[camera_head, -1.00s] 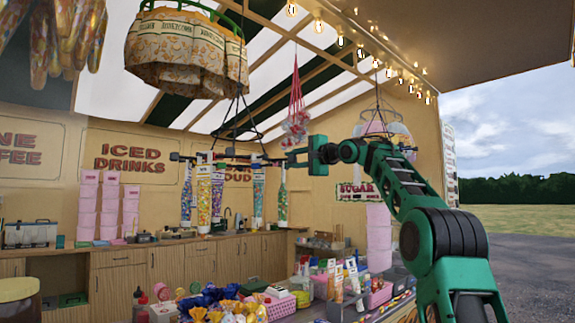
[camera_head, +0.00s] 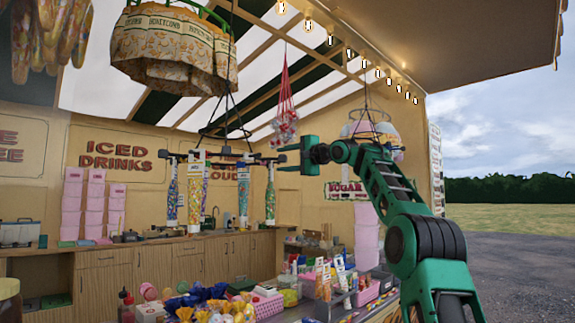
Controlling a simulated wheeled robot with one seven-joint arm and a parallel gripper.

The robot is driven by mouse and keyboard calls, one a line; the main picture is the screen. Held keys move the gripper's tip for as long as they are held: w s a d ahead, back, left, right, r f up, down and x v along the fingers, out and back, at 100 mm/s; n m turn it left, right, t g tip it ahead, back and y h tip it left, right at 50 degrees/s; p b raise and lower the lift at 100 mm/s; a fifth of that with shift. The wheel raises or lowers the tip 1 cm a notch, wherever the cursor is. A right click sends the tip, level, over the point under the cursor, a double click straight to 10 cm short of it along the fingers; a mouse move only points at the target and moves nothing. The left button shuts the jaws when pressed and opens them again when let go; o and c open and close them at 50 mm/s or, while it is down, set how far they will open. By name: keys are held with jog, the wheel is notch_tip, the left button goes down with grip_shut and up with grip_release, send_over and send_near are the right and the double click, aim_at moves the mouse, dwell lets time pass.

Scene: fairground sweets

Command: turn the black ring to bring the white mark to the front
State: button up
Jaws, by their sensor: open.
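The black ring (camera_head: 236,134) hangs on thin dark lines at the centre left, level in the air, with dark arms around it. My gripper (camera_head: 283,159) is open, at the right end of the ring's arms.
A patterned round canopy (camera_head: 172,55) hangs above the ring. A red net (camera_head: 286,110) hangs behind my gripper. A second hanging rack (camera_head: 370,125) is behind my arm. The counter (camera_head: 300,312) below is crowded with sweets and a pink basket (camera_head: 367,295).

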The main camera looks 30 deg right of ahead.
jog(key=v, duration=0.9)
jog(key=shift+s, duration=0.25)
jog(key=shift+a, duration=0.1)
dwell(0.4)
jog(key=s+a+f+n+g+h, duration=0.1)
jog(key=s+f+g+h, duration=0.25)
jog(key=f, duration=0.95)
jog(key=s+f+n+g+h, duration=0.1)
jog(key=s+f+g+h, duration=0.3)
jog(key=f, duration=0.8)
jog(key=s+a+f+n+g, duration=0.1)
jog(key=s+f+n+g, duration=0.1)
jog(key=s+f, duration=0.9)
jog(key=s+a+f+n+g+y, duration=0.1)
jog(key=s+f+g, duration=0.3)
jog(key=s+f, duration=0.7)
jog(key=s+a+f+n+g+y, duration=0.1)
jog(key=s+a+f+n+g, duration=0.2)
jog(key=s+f, duration=0.8)
jog(key=s+g, duration=0.1)
jog(key=s, duration=1)
jog(key=shift+a+f, duration=0.15)
jog(key=shift+a, duration=0.05)
